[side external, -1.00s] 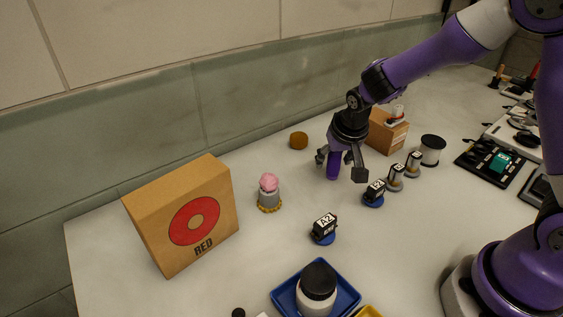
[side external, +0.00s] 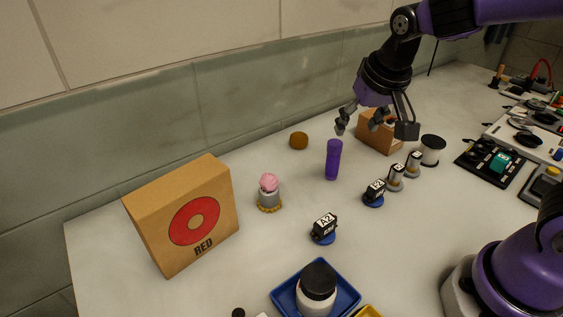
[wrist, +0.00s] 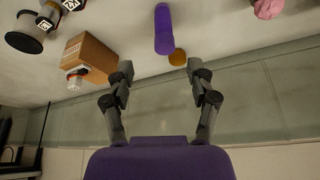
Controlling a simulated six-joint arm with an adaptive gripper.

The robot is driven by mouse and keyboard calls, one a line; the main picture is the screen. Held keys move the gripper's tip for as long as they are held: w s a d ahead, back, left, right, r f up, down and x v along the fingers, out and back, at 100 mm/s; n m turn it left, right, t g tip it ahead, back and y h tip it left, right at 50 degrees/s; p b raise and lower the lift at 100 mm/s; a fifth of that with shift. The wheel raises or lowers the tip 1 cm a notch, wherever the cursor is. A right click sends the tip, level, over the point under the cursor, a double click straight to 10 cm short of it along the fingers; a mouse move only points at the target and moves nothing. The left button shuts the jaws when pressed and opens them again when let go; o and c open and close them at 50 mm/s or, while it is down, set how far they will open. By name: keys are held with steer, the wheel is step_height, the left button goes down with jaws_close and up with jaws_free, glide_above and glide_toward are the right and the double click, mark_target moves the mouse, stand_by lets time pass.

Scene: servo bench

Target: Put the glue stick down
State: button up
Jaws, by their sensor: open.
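The purple glue stick (side external: 333,160) stands upright on the bench in the side external view, left of and below my gripper. It also shows at the top of the wrist view (wrist: 163,30), beyond the fingertips. My gripper (side external: 375,124) is open and empty, raised above the bench near the cardboard box. In the wrist view its two fingers (wrist: 160,84) are spread wide with nothing between them.
A cardboard box (side external: 379,132) stands behind my gripper, with a spool (side external: 432,150) to its right. Small labelled servos (side external: 324,228) stand in front. An orange-brown disc (side external: 299,141) and a pink-topped item (side external: 269,192) are left of the glue stick. A RED box (side external: 185,215) stands far left.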

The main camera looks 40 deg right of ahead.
steer(key=s+r+n+t+y, duration=0.1)
steer(key=s+n, duration=0.3)
steer(key=s, duration=0.7)
steer(key=shift+a+r+n+y, duration=0.4)
steer(key=shift+a+r, duration=0.05)
steer(key=shift+r, duration=0.1)
steer(key=shift+w, duration=0.1)
